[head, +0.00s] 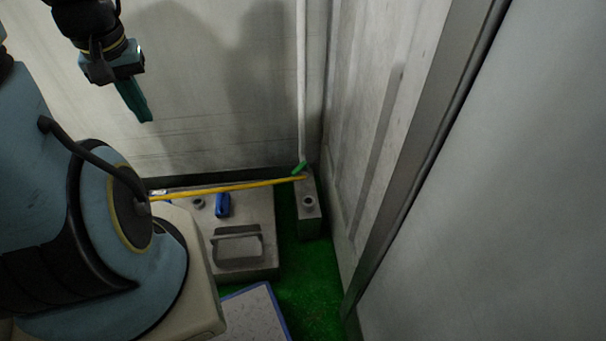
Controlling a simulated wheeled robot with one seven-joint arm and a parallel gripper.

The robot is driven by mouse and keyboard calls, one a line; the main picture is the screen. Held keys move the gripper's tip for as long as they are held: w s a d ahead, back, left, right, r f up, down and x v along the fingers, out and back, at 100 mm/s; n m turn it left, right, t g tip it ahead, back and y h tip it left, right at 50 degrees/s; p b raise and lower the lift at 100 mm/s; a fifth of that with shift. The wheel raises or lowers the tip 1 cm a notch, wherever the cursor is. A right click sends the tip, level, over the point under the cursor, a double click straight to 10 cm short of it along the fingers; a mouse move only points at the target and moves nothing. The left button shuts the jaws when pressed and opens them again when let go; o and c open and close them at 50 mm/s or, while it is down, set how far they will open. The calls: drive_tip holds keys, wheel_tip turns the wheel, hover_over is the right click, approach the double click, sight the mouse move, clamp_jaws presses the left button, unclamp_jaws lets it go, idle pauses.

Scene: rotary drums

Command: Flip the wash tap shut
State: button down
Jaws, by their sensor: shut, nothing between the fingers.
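A small green lever (299,168), which looks like the tap handle, sits at the foot of a thin white vertical pipe (301,80) in the far corner. The lever tilts up to the right. It is small here, and I cannot tell the valve's exact position. My gripper (146,118) hangs at the upper left in front of the pale wall, with its teal fingers pointing down. It is shut and empty, well above and to the left of the lever, and touches nothing.
A yellow bar (225,188) runs across to the lever's area. Below it lie a grey slab (262,262), a blue object (222,205) and a grey block (309,224) with a round fitting. Walls close in behind and right. Green floor (300,275) shows between.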

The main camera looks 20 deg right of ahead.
drive_tip(key=w+d+f+m+t+b, duration=0.15)
drive_tip(key=w+d+f+b, duration=0.25)
drive_tip(key=d+f+b, duration=0.45)
drive_tip(key=w+d+f+m+b, duration=0.2)
drive_tip(key=w+d+f+b, duration=0.25)
drive_tip(key=f+b, duration=0.75)
drive_tip(key=w+d+f+m+t+b, duration=0.1)
drive_tip(key=w+d+f+b, duration=0.45)
drive_tip(key=f, duration=0.75)
drive_tip(key=s+d+f+m+t+b, duration=0.1)
drive_tip(key=d+f+m+b, duration=0.1)
drive_tip(key=d+f+b, duration=0.7)
drive_tip(key=s+d+f+m+t+h+b, duration=0.1)
drive_tip(key=s+d+f+m+t+b, duration=0.1)
drive_tip(key=d+f+b, duration=0.6)
drive_tip(key=shift+d+f+m+b, duration=0.35)
drive_tip(key=shift+d+m+b, duration=0.4)
drive_tip(key=shift+d, duration=2)
drive_tip(key=shift+w+f, duration=0.1)
drive_tip(key=shift+f, duration=0.05)
